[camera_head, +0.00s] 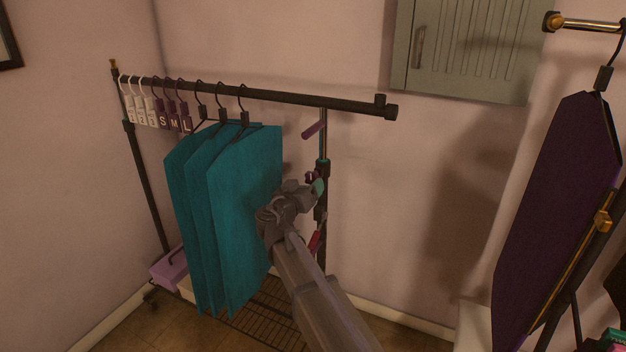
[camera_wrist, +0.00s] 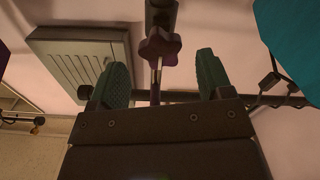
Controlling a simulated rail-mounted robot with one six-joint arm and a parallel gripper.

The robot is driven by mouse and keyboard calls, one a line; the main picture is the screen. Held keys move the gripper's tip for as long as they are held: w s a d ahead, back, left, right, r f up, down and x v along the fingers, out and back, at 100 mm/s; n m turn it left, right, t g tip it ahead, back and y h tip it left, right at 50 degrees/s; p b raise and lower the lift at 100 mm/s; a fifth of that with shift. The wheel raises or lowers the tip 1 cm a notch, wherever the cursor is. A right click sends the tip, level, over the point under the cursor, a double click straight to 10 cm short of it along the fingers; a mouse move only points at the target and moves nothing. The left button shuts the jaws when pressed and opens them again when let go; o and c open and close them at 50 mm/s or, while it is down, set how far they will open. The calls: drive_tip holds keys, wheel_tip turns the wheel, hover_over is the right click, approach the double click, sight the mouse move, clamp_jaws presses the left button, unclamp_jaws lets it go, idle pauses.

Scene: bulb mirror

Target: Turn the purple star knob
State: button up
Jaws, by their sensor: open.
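The purple star knob (camera_wrist: 160,47) shows in the wrist view, on a thin metal stem against the dark post (camera_wrist: 161,14) of the clothes rack. My gripper (camera_wrist: 161,62) is open, with one green finger on each side of the knob. Gaps show between the knob and both fingers, and I cannot tell how far in depth the knob is from the fingertips. In the head view my gripper (camera_head: 317,187) is beside the rack's right post (camera_head: 322,205), and a small dark purple part (camera_head: 311,177) there is probably the knob, partly hidden by my gripper.
Teal garments (camera_head: 240,190) hang just left of my arm on the rack's top bar (camera_head: 280,97). A purple peg (camera_head: 314,130) and a red part (camera_head: 315,241) are on or near the right post. A grey-green cabinet (camera_head: 465,50) is on the wall.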

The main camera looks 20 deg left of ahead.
sight(311, 181)
drive_tip(key=w, duration=0.4)
drive_tip(key=shift+w+d, duration=0.15)
drive_tip(key=shift+w, duration=0.25)
drive_tip(key=c, duration=0.9)
